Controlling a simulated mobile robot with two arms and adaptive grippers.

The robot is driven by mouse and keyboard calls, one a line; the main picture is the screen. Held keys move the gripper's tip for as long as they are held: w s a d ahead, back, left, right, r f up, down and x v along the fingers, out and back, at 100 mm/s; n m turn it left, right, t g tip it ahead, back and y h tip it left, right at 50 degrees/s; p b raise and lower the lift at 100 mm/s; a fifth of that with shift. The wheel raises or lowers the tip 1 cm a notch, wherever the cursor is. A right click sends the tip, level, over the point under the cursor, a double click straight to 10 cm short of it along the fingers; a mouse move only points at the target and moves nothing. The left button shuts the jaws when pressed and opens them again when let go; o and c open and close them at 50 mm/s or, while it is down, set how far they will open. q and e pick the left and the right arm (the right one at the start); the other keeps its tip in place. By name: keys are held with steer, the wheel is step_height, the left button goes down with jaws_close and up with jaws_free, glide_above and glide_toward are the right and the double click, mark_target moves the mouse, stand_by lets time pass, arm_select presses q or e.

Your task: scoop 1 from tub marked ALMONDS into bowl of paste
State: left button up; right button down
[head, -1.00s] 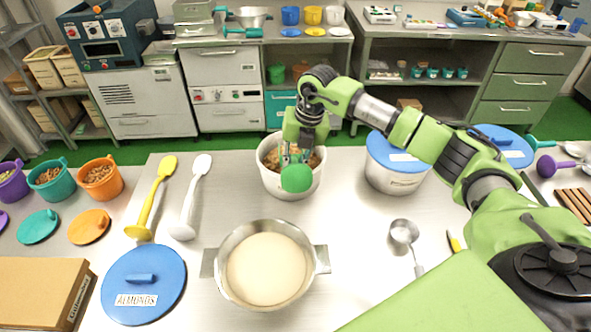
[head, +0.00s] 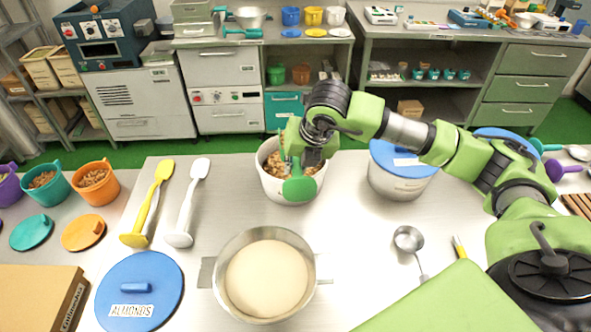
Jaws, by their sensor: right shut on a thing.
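The open white tub (head: 290,188) stands behind the bowl and holds brown nuts (head: 273,167). A blue lid marked ALMONDS (head: 141,290) lies at the front left. My right gripper (head: 303,158) is over the tub's right part, shut on a green scoop (head: 300,188). The scoop's green part hangs at the tub's front rim; the gripper hides the rest, and I cannot tell whether it carries nuts. The steel bowl (head: 227,305) with pale paste (head: 266,279) stands in front of the tub, with side handles. My left gripper is not in view.
A tub with a blue lid (head: 398,182) stands right of the open tub. A steel ladle (head: 409,240) lies right of the bowl. Yellow (head: 150,207) and white (head: 186,207) spatulas lie on the left. Orange (head: 96,183) and teal (head: 48,189) cups of nuts stand farther left.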

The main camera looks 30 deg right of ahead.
step_height(320, 180, up, 3)
steer(key=shift+f+p, duration=0.2)
steer(key=shift+p, duration=0.1)
steer(key=shift+s+a+r, duration=0.1)
steer(key=shift+s+r, duration=0.05)
steer(key=shift+r, duration=0.75)
steer(key=shift+f, duration=0.1)
stand_by(0.4)
